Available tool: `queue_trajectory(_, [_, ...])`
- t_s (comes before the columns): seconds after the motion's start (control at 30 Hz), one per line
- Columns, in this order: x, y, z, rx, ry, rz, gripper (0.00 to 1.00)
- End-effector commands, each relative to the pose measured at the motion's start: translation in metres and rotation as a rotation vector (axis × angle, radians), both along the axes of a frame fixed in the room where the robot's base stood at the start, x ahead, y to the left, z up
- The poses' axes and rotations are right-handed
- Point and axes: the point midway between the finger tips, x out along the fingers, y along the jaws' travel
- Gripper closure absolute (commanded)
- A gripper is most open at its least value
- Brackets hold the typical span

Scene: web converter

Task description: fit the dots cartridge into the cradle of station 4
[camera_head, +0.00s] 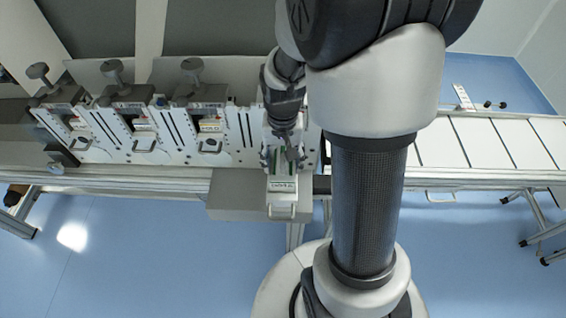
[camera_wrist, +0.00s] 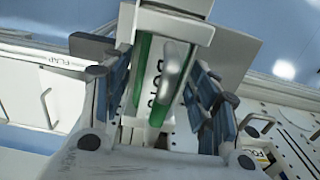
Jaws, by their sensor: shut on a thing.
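The dots cartridge (camera_wrist: 158,92) is a pale block with dark lettering, green strips along its sides and a grey loop handle. It lies between the two blue-grey fingers of my gripper (camera_wrist: 160,78) in the wrist view, and my gripper is shut on it. In the head view my gripper (camera_head: 283,155) is at the right end of the row of stations, with the cartridge (camera_head: 282,187) showing just in front of it, label up and handle towards the camera. My gripper and arm hide most of station 4 and its cradle, so whether the cartridge touches the cradle cannot be told.
Three stations with dark knobs (camera_head: 112,70) and handled cartridges (camera_head: 210,126) stand to the left. A grey box (camera_head: 235,195) juts out below the cartridge. A white slatted conveyor (camera_head: 470,145) runs right behind my arm. The blue floor in front is mostly clear.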

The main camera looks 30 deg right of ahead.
Motion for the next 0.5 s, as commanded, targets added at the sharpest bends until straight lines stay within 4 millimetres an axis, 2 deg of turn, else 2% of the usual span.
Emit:
queue_trajectory(0.03, [-0.0003, 0.0001, -0.009, 0.0, 0.002, 0.0, 0.85])
queue_trajectory(0.1, [0.0004, -0.0001, -0.0129, -0.001, -0.001, 0.0, 0.85])
queue_trajectory(0.47, [0.0005, -0.0001, -0.0166, -0.001, -0.002, 0.0, 0.85])
queue_trajectory(0.5, [0.0001, 0.0, -0.0158, 0.0, 0.0, 0.0, 0.43])
